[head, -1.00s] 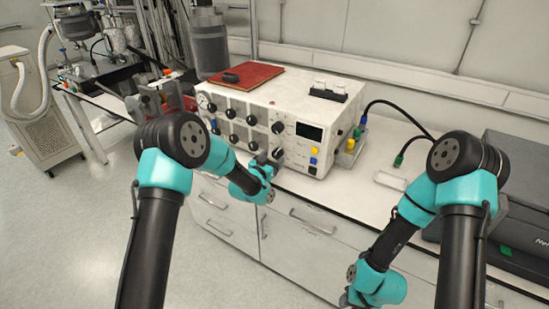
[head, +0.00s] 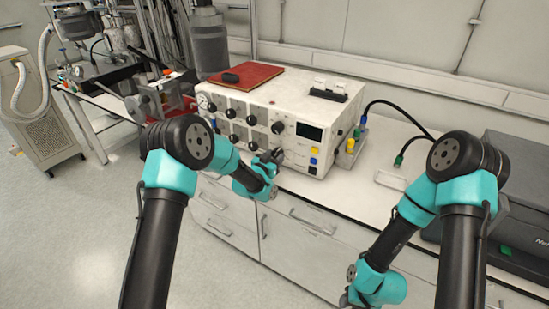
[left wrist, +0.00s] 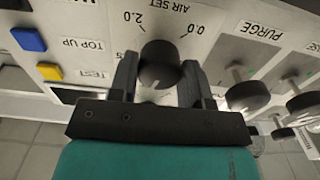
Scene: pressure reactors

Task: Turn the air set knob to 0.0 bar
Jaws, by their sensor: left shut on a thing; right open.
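The air set knob (left wrist: 160,66) is round and black on the white panel of the control box (head: 290,95). In the left wrist view its label is upside down, with 2.0 to its left and 0.0 to its right. My left gripper (left wrist: 157,80) has one finger on each side of the knob and is shut on it. I cannot make out a pointer mark on the knob. My right gripper is below the head view's edge.
Other black knobs, such as the one under PURGE (left wrist: 247,96), sit close to the gripper. A blue button (left wrist: 28,39) and a yellow button (left wrist: 49,71) are on the other side. A red book (head: 246,75) lies on the box. Drawers (head: 300,225) are below the bench.

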